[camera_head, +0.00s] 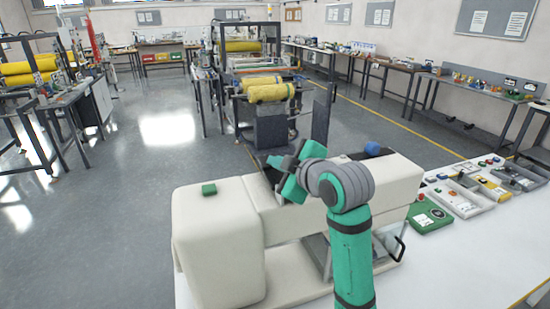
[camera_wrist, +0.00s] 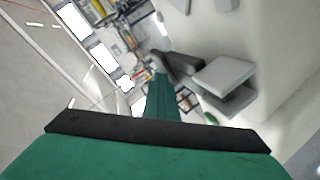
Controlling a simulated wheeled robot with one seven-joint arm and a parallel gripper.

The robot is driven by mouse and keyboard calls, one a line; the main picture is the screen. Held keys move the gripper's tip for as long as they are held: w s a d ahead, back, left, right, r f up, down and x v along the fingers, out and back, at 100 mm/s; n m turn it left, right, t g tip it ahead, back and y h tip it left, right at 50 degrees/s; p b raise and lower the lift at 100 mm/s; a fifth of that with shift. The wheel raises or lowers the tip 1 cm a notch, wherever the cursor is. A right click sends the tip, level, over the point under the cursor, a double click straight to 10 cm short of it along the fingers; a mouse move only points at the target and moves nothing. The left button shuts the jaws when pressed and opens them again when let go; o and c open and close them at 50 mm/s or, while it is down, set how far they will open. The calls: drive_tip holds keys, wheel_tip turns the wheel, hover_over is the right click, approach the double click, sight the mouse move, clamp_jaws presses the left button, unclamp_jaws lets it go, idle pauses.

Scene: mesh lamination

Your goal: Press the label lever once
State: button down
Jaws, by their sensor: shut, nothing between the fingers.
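A cream machine (camera_head: 215,245) stands on the white table, with a green button (camera_head: 209,189) on its rounded left end. A blue ball knob (camera_head: 372,149) shows on its far right side, behind my arm; I cannot tell whether it belongs to the label lever. A black bent handle (camera_head: 400,245) sticks out at the machine's near right. My gripper (camera_head: 284,176) is over the middle of the machine, shut and empty. Its fingertips are partly hidden, and I cannot tell whether they touch anything. In the wrist view a grey block (camera_wrist: 222,75) shows beside a cream surface.
The white table (camera_head: 450,265) carries a green panel (camera_head: 430,218) and several small devices at the right. Its front right is clear. Beyond stands a rack with yellow rolls (camera_head: 268,92). Workbenches line the right wall. The floor at the left is open.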

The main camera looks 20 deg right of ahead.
sight(280, 177)
drive_tip(key=shift+a+r, duration=0.1)
drive_tip(key=shift+a, duration=0.05)
drive_tip(key=shift+s+r, duration=0.2)
drive_tip(key=shift+r, duration=0.3)
drive_tip(key=shift+s+r, duration=0.15)
drive_tip(key=shift+r, duration=0.3)
drive_tip(key=shift+s+d+r, duration=0.35)
drive_tip(key=shift+s+r, duration=0.15)
drive_tip(key=shift+r, duration=0.25)
drive_tip(key=shift+s+a+r, duration=0.1)
drive_tip(key=shift+s+r, duration=0.15)
drive_tip(key=shift+r, duration=0.25)
drive_tip(key=shift+s+r, duration=0.35)
drive_tip(key=shift+r, duration=0.4)
drive_tip(key=shift+s+r, duration=0.4)
drive_tip(key=shift+r, duration=0.3)
drive_tip(key=shift+s+r, duration=0.35)
drive_tip(key=shift+r, duration=0.4)
